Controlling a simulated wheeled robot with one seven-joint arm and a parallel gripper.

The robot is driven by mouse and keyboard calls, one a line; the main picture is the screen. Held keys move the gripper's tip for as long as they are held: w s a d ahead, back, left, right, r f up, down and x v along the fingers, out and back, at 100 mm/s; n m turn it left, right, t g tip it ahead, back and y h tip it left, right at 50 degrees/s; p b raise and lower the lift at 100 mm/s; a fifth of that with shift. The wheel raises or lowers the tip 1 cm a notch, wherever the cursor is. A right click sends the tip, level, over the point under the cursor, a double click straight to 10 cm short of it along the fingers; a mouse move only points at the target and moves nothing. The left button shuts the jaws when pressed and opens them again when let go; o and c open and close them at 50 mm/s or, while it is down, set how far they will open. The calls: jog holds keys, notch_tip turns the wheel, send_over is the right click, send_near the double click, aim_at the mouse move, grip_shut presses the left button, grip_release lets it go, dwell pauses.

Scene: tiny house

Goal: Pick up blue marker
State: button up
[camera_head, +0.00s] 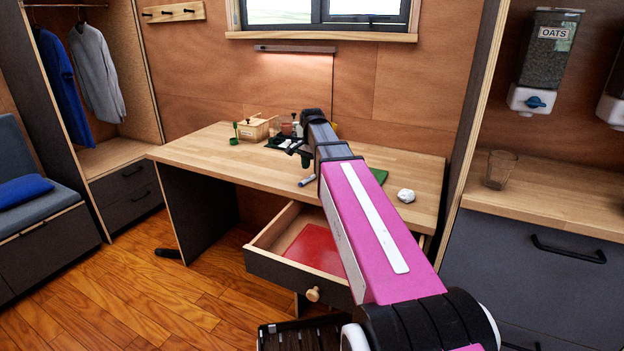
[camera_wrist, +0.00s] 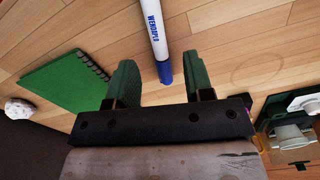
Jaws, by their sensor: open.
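The blue marker (camera_wrist: 153,27) lies on the wooden desk, with a white barrel, dark lettering and a blue cap pointing toward my gripper. In the wrist view my gripper (camera_wrist: 160,60) is open, its two green fingers apart. The marker's cap end shows between the fingertips, and nothing is clamped. The far end of the marker is cut off by the frame. In the head view my gripper (camera_head: 297,150) is over the desk and small. A short pale and blue object near it (camera_head: 306,181) looks like the marker.
A green notebook (camera_wrist: 62,88) and a crumpled white ball (camera_head: 406,195) lie on the desk (camera_head: 225,160). A wooden box (camera_head: 253,130) and small items stand at the back. The drawer (camera_head: 290,273) below is open with a red item inside.

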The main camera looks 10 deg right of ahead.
aim_at(312, 178)
notch_tip(312, 178, down, 4)
jog(key=shift+r, duration=0.2)
grip_shut()
jog(key=shift+r, duration=0.2)
